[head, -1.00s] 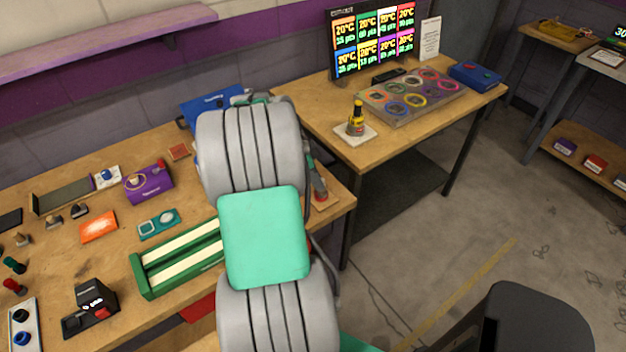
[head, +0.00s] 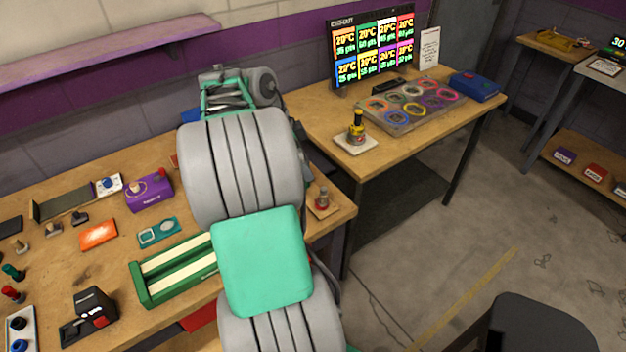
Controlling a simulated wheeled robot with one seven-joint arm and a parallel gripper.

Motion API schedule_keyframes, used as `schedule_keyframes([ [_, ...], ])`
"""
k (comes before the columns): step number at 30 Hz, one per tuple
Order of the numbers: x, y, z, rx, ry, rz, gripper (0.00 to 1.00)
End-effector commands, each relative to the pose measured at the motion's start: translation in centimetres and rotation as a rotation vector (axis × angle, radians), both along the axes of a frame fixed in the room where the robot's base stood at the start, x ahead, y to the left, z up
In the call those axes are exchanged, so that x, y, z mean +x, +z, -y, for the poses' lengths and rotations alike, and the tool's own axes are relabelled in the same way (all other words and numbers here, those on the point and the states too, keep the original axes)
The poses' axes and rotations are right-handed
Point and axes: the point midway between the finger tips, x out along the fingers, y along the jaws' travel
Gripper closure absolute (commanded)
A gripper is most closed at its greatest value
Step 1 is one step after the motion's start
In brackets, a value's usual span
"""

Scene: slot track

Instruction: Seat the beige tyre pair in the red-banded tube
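The ring panel (head: 392,127), a grey block with several coloured ring-shaped openings, lies on the right table. The red-banded tube (head: 431,82) seems to be the one at its back right corner, though it is small here. I cannot make out a beige tyre pair anywhere. My arm stands large in the middle of the view over the left bench, and its far end reaches up beyond the bench toward the wall. My gripper's fingers do not show, so whether they hold anything is hidden.
A screen (head: 372,47) stands behind the panel. A yellow-and-black item (head: 356,127) on a white plate and a blue case (head: 473,86) flank the panel. A green tray (head: 173,268), a purple box (head: 149,193) and small parts crowd the left bench. A gap separates the tables.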

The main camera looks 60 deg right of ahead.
Motion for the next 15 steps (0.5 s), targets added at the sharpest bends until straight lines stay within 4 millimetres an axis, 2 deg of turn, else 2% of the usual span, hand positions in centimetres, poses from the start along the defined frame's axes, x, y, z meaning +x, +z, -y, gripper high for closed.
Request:
schedule_keyframes([
  [3,0.6,1.9,-0.5,-0.001,0.0,0.001,0.61],
  [8,0.9,2.7,-0.8,0.002,0.006,0.0,0.61],
  [10,2.0,3.0,-1.8,0.011,0.093,0.001,0.61],
  [11,2.9,3.2,-2.7,0.02,0.173,0.001,0.61],
  [13,6.1,3.8,-6.5,0.048,0.466,-0.002,0.61],
  [14,7.6,4.0,-8.9,0.064,0.634,-0.006,0.61],
  [15,9.6,4.2,-12.7,0.081,0.883,-0.01,0.61],
])
